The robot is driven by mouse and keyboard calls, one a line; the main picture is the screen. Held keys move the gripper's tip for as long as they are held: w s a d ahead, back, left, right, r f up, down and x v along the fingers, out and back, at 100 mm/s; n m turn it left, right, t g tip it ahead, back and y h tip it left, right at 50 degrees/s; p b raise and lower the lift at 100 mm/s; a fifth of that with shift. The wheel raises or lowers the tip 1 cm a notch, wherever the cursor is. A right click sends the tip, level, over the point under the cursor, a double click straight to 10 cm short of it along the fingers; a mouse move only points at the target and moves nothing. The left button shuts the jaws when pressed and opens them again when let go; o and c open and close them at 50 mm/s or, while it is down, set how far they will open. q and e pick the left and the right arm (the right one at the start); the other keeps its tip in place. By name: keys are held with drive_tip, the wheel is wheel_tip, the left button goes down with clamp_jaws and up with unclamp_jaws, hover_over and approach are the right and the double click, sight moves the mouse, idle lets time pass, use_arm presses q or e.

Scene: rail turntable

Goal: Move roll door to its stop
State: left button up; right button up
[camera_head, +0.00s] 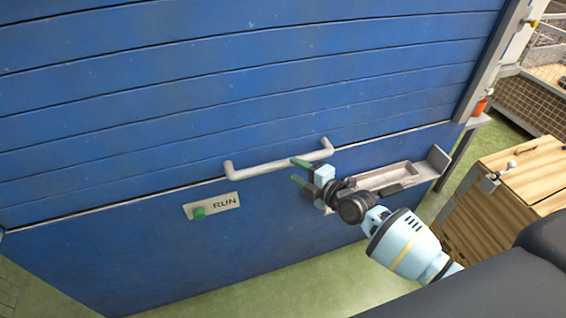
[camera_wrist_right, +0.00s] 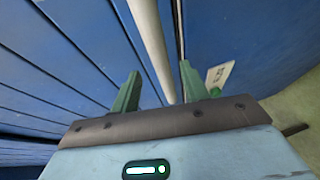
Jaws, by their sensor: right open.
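The roll door (camera_head: 200,100) is a blue slatted panel filling the upper part of the head view. It also shows in the right wrist view (camera_wrist_right: 50,60). A grey bar handle (camera_head: 275,164) runs along its lower edge. My right gripper (camera_head: 297,171) is open at the right part of the handle. In the right wrist view the handle (camera_wrist_right: 150,40) runs between the two green fingers of the gripper (camera_wrist_right: 158,90), with gaps on both sides. How deep the bar sits between them I cannot tell. My left gripper is out of view.
A green button sits on a RUN plate (camera_head: 212,206) on the blue lower panel (camera_head: 150,255). A grey tray (camera_head: 385,178) juts out on the right, close to my gripper. A wooden cabinet (camera_head: 490,215) stands further right. Green floor (camera_head: 300,295) is free below.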

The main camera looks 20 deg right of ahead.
sight(287, 166)
drive_tip(key=shift+b+x, duration=0.5)
drive_tip(key=shift+x, duration=2.55)
drive_tip(key=shift+c, duration=0.5)
clamp_jaws()
